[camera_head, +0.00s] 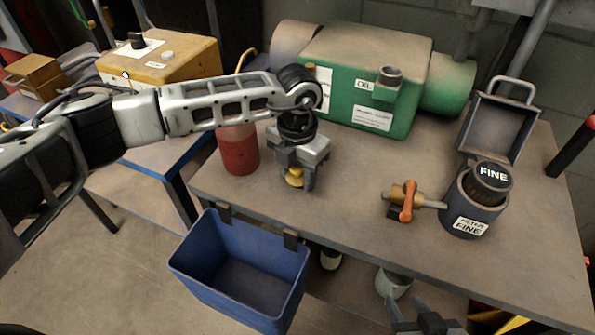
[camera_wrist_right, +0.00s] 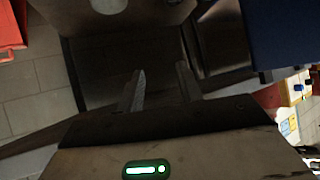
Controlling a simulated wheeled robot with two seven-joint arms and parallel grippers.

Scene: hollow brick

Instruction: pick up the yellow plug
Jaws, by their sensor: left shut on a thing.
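The yellow plug (camera_head: 294,178) is small and round and sits at the tabletop, left of the middle of the bench. My left gripper (camera_head: 296,183) points down over it and is shut on it, one finger on each side. The fingers hide part of the plug, and I cannot tell whether it is clear of the bench. My right gripper (camera_head: 424,316) is low at the bottom edge of the head view, in front of the bench. In the right wrist view its fingers (camera_wrist_right: 162,82) stand apart with nothing between them.
A red container (camera_head: 238,150) stands left of the left gripper, and a green oil tank (camera_head: 345,95) behind it. A blue bin (camera_head: 235,275) hangs on the bench's front edge. An orange-handled valve (camera_head: 407,203) and a filter canister (camera_head: 472,215) stand at the right.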

